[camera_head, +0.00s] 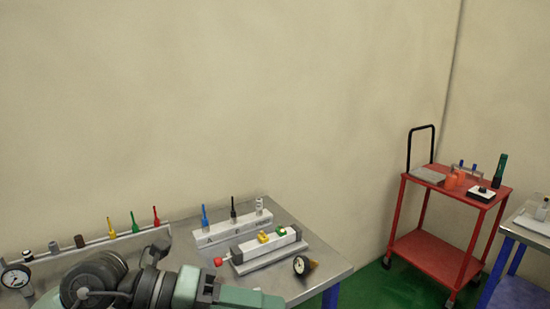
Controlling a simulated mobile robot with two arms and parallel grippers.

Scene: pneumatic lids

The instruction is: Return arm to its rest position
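One of my arms, grey-green with dark joints, crosses the bottom left of the head view, in front of the metal workbench (330,262). It appears to be my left arm. My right arm and gripper are not in view. I cannot tell whether either gripper is open or holding anything.
On the bench stand a white block (222,235) with upright tools, a grey fixture (268,252) with yellow and green parts, a dial gauge (302,265) and a left rack (90,250). A red cart (430,256) and another table (528,232) stand right. Green floor lies between.

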